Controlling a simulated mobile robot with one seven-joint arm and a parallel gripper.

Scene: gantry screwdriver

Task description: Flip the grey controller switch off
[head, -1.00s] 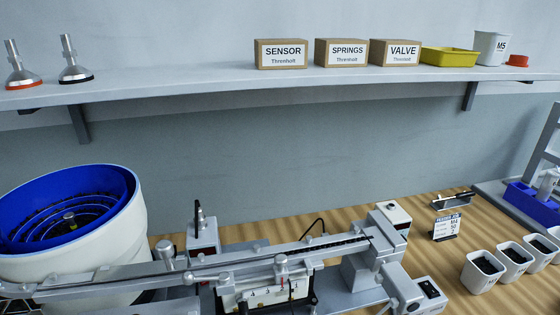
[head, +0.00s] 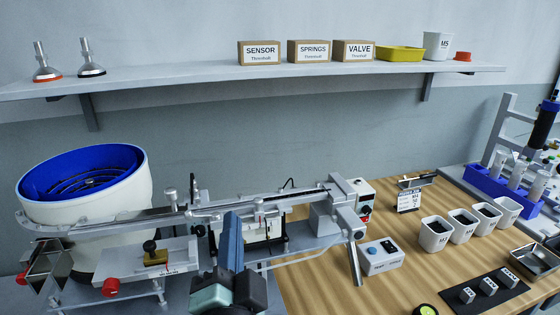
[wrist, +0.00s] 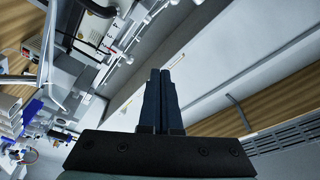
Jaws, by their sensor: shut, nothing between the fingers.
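A light grey control box (head: 380,257) stands on the table right of the feeder track in the head view, with a blue button and a dark switch on its face. I cannot tell the switch's position. A second box (head: 365,197) with a red part stands behind the track's right end. I cannot tell for sure which one is the grey controller. My gripper (head: 232,215) is in front of the track, left of and apart from both boxes. Its blue-grey fingers are together and empty, as the wrist view (wrist: 160,72) also shows.
The blue-lined bowl feeder (head: 85,185) and its long metal track (head: 265,205) fill the left and middle. White bins (head: 436,235), a black mat (head: 480,295) with small blocks and a blue rack (head: 500,190) are at right. A shelf (head: 200,75) runs above. Bare wood lies around the front box.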

